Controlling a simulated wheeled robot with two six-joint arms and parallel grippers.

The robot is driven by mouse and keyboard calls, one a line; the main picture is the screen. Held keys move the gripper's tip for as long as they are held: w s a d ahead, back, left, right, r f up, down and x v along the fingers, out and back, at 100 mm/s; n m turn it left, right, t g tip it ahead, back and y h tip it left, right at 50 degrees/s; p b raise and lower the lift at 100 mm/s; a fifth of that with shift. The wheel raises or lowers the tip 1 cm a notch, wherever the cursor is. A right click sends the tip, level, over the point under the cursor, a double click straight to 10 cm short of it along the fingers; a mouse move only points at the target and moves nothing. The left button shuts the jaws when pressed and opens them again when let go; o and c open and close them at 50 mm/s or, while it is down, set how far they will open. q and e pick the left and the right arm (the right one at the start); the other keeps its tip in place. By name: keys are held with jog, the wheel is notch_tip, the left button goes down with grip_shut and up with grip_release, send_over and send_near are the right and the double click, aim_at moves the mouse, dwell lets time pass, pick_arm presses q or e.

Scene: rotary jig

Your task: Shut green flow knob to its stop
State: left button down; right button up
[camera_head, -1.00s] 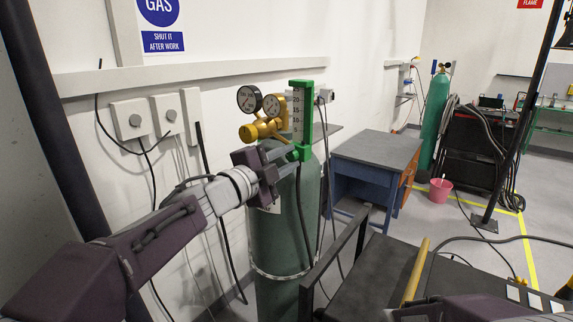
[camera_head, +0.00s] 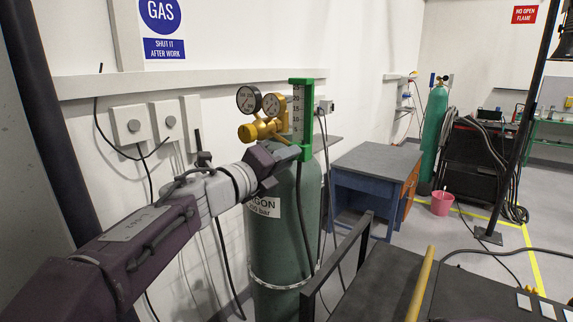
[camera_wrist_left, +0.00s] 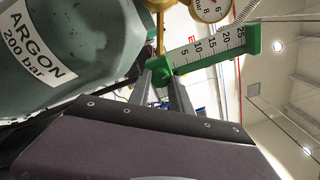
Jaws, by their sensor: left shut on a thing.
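The green flow knob (camera_head: 304,153) is at the foot of the flowmeter (camera_head: 298,112), which has a white scale in a green frame. My left gripper (camera_head: 293,152) reaches it from the left and is shut on it. In the left wrist view the two fingers (camera_wrist_left: 159,76) stand on either side of the green knob (camera_wrist_left: 157,66), below the flowmeter scale (camera_wrist_left: 208,47). The fingers hide part of the knob, and its turn angle cannot be told. My right gripper is not in view.
A brass regulator (camera_head: 259,130) with two gauges sits left of the flowmeter, above the green argon cylinder (camera_head: 280,245). The wall with switch boxes (camera_head: 133,125) is close behind. A blue cabinet (camera_head: 365,185) stands to the right. A dark cart with a yellow bar (camera_head: 421,283) is at front right.

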pick_arm(q)
jog(key=shift+f+m+b, duration=0.1)
jog(key=shift+m+b, duration=0.45)
jog(key=shift+m, duration=1.35)
jog(key=c, duration=1.2)
grip_release()
jog(key=shift+o, duration=0.2)
jog(key=b+v, duration=0.1)
jog(key=v, duration=0.8)
